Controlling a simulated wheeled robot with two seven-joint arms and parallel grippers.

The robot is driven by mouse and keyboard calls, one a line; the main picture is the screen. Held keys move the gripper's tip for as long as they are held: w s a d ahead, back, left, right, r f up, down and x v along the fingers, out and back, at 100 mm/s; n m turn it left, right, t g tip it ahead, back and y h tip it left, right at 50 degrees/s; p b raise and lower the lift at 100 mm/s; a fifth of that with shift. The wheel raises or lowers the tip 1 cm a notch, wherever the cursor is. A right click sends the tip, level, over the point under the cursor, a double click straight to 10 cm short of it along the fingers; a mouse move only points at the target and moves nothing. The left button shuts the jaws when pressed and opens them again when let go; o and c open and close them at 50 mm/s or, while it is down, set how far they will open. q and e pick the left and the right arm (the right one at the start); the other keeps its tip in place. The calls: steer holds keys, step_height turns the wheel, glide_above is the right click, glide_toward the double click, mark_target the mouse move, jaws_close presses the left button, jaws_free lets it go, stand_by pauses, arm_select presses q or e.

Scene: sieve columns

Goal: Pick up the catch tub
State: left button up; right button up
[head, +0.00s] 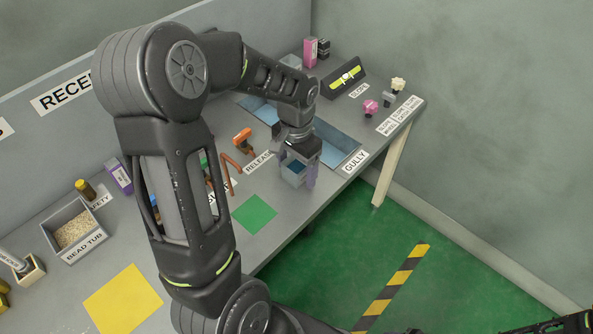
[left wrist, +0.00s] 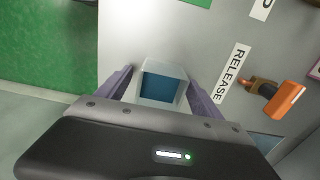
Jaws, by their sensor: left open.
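A small grey square tub with a blue inside (left wrist: 163,86), which I take to be the catch tub, stands near the table's front edge. It also shows in the head view (head: 293,171), partly hidden by my gripper. My left gripper (head: 298,181) is open over it, pointing down. In the left wrist view its two purple-grey fingers stand on either side of the tub, with a visible gap on the right side. I cannot tell whether either finger touches it. My right gripper is not clearly in view.
An orange-handled lever (head: 242,140) by the RELEASE label and a blue gully tray (head: 338,142) are close by. A green square (head: 254,214), a yellow square (head: 123,298) and a bead tub (head: 48,234) lie to the left. My left arm hides part of the table.

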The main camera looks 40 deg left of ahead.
arm_select(q)
steer(key=shift+c, duration=0.4)
steer(key=c, duration=1.4)
